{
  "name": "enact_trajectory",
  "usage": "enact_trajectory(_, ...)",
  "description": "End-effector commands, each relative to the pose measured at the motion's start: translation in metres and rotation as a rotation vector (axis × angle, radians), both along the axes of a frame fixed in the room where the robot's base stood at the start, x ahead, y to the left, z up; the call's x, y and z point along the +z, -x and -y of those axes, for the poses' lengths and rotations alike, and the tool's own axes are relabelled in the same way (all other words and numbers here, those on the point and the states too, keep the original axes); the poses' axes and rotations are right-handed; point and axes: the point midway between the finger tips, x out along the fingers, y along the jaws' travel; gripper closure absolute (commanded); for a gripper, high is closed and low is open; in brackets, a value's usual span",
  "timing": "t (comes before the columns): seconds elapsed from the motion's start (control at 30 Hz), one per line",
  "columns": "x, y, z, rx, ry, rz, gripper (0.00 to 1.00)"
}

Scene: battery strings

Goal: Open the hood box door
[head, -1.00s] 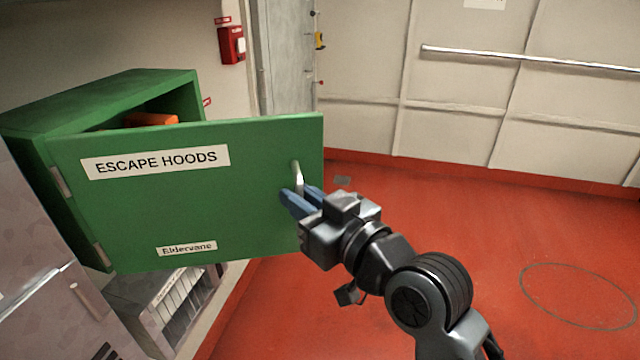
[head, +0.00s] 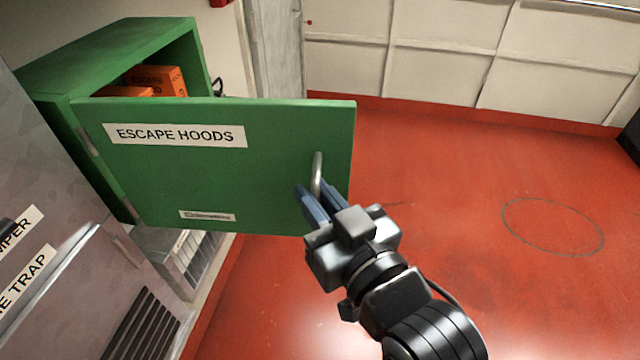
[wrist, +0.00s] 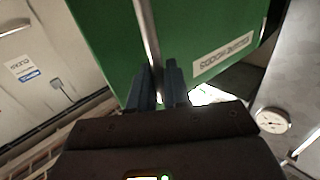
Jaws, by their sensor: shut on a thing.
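The green hood box (head: 120,55) is on the left, with orange packs (head: 160,80) showing inside it. Its door (head: 230,175), labelled "ESCAPE HOODS", is swung partway out on hinges at its left edge. A metal bar handle (head: 318,175) stands near the door's right edge. My gripper (head: 312,195) has its blue fingers shut on the handle. In the wrist view, the handle (wrist: 147,40) runs down between the two fingers (wrist: 160,88), with the green door (wrist: 195,35) behind. Part of the box's inside is hidden by the door.
A grey cabinet (head: 60,200) with labels stands at the left, close to the door's hinge side. A low vented unit (head: 175,250) sits below the box. The red floor (head: 440,170) to the right is clear up to the pale wall (head: 440,60).

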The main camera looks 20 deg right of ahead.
Motion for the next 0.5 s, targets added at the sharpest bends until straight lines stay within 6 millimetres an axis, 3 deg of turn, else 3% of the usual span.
enact_trajectory(0.33, 0.0008, 0.0009, -0.0071, 0.014, -0.006, 0.002, 1.00)
enact_trajectory(0.37, 0.0008, 0.0009, -0.0071, 0.014, -0.006, 0.002, 0.81)
enact_trajectory(0.5, 0.0006, 0.0008, -0.0060, 0.012, -0.005, 0.001, 0.68)
